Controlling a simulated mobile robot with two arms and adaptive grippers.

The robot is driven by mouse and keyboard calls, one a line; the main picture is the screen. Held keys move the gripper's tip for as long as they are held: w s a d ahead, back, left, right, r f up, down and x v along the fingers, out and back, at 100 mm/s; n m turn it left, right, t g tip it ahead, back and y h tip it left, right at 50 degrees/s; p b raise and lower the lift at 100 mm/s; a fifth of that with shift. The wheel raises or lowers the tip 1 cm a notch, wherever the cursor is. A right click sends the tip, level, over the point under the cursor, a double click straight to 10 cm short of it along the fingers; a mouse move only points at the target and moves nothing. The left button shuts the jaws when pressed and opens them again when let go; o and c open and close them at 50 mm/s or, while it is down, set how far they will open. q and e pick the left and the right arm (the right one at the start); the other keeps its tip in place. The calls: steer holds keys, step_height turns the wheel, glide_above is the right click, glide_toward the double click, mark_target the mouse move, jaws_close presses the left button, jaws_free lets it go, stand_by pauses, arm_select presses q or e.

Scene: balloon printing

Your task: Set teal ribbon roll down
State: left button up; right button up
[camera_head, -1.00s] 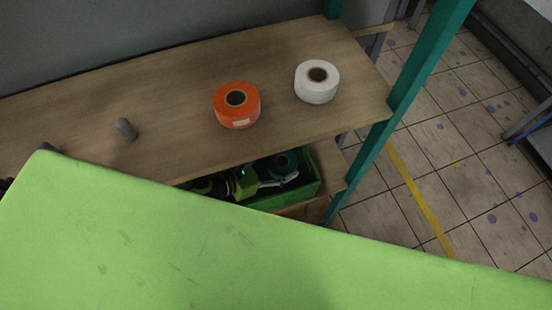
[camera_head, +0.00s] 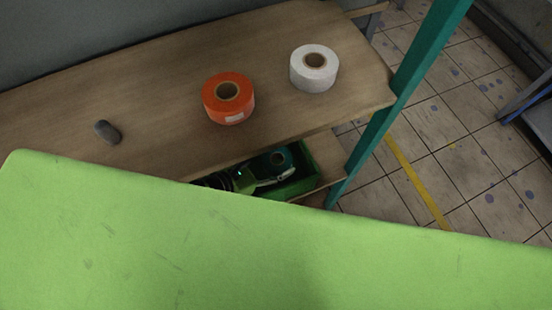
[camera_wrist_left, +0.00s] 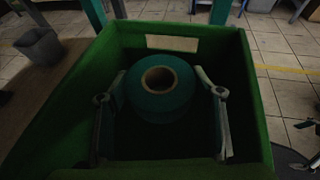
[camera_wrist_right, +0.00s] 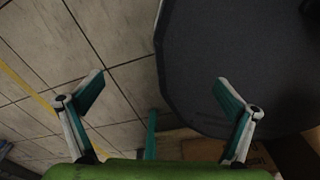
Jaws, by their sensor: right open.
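The teal ribbon roll (camera_wrist_left: 160,104) is inside a green crate (camera_wrist_left: 252,120) in the left wrist view, its cardboard core facing the camera. It also shows in the head view (camera_head: 279,158), in the crate under the wooden top. My left gripper (camera_wrist_left: 160,75) reaches into the crate with a finger against each side of the roll and looks shut on it. Whether the roll touches the crate floor is hidden. My right gripper (camera_wrist_right: 161,77) is open and empty in the right wrist view; it is out of the head view.
An orange roll (camera_head: 227,101) and a white roll (camera_head: 314,70) stand on the wooden table (camera_head: 150,85), with a small grey object (camera_head: 107,132) to their left. A teal post (camera_head: 400,95) stands at the right edge. A bright green surface (camera_head: 200,250) covers the lower head view.

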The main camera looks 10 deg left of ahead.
arm_select(q)
steer(key=shift+o, duration=1)
arm_select(e)
steer(key=shift+w+r, duration=0.1)
steer(key=shift+w, duration=0.5)
arm_select(q)
steer(key=shift+r, duration=0.1)
steer(key=shift+r+p, duration=0.3)
steer(key=shift+p, duration=0.05)
steer(key=shift+r+p, duration=0.4)
steer(key=shift+p, duration=0.05)
steer(key=b+v, duration=0.3)
steer(key=v, duration=0.9)
steer(key=shift+f, duration=0.15)
arm_select(e)
steer(key=shift+s+a+f, duration=0.25)
steer(key=shift+s+f, duration=0.05)
steer(key=shift+f, duration=0.4)
arm_select(q)
steer(key=shift+a, duration=0.1)
arm_select(e)
steer(key=shift+d, duration=0.15)
